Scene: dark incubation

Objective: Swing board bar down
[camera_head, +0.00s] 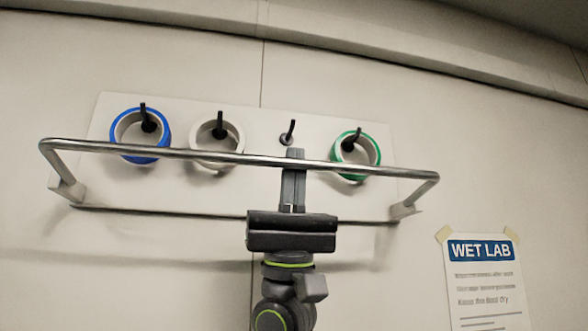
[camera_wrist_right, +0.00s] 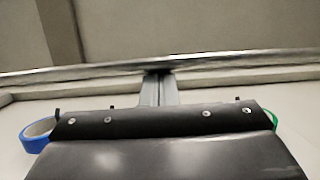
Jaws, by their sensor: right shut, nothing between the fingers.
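A metal bar (camera_head: 225,157) spans the front of a white wall board (camera_head: 250,120), bent back at both ends to brackets at the board's lower corners. It stands raised across the row of pegs and tape rolls. My right gripper (camera_head: 293,155) is shut and empty, pointing up, with its fingertips at the bar right of its middle. In the right wrist view the bar (camera_wrist_right: 230,60) crosses just at the tips of the fingers (camera_wrist_right: 158,80). I cannot tell whether they touch it. My left gripper is not in view.
On the pegs hang a blue tape roll (camera_head: 115,128), a white roll (camera_head: 238,135) and a green roll (camera_head: 374,150). One peg (camera_head: 290,130) is bare. A "WET LAB" sign (camera_head: 481,250) is taped to the wall at lower right. The wall below the board is clear at left.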

